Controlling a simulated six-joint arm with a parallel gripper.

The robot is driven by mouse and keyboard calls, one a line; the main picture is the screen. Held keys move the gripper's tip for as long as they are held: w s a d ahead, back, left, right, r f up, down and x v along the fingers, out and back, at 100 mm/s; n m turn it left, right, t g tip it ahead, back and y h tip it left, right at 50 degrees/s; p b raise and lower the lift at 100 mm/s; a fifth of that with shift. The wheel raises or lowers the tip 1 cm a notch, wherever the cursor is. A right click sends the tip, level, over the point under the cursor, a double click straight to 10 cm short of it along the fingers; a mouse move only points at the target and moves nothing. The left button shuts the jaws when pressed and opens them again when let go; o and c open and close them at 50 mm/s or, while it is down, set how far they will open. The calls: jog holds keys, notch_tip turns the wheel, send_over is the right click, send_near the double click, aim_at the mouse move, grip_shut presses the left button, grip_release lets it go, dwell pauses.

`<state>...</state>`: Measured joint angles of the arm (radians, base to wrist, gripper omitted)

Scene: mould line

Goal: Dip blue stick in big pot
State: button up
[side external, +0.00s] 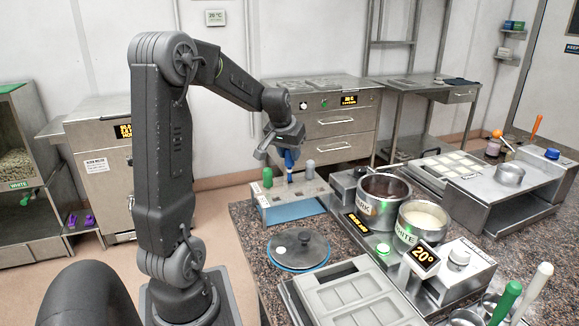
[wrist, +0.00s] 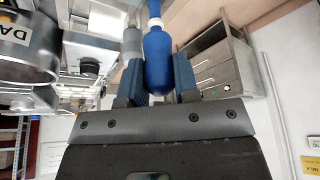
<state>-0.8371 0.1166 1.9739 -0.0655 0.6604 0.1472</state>
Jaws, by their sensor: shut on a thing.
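The blue stick (side external: 289,158) is in my gripper (side external: 286,150) above the stick holder (side external: 291,208). In the wrist view the blue stick (wrist: 158,58) stands between the two fingers of my gripper (wrist: 158,82), which are shut on its thick handle. Its lower end is hard to make out in the side view. The big pot is likely the dark-filled pot (side external: 384,194) with a label reading "DARK", to the right of the holder. A second pot (side external: 421,222) beside it holds a pale fill. Part of the dark pot (wrist: 25,50) shows at the left of the wrist view.
A green stick (side external: 267,177) and a grey stick (side external: 310,170) stand in the holder. A mould tray (side external: 350,300) and a 20° sign (side external: 424,256) are near the front. The counter between holder and lid is bare.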

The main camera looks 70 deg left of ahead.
jog(key=r, duration=0.4)
jog(key=shift+w+r, duration=0.1)
jog(key=shift+w, duration=0.1)
jog(key=w+d+r+m+t+h, duration=0.1)
jog(key=w+d+r+m+h, duration=0.2)
jog(key=w+d+m, duration=1.1)
jog(key=w+d+f+n, duration=0.3)
jog(key=w+f+n, duration=0.2)
jog(key=f, duration=0.4)
jog(key=shift+w+d, duration=0.15)
jog(key=shift+w, duration=0.15)
dwell(0.9)
notch_tip(320, 180, up, 7)
jog(key=shift+r, duration=0.2)
dwell(1.1)
dwell(1.1)
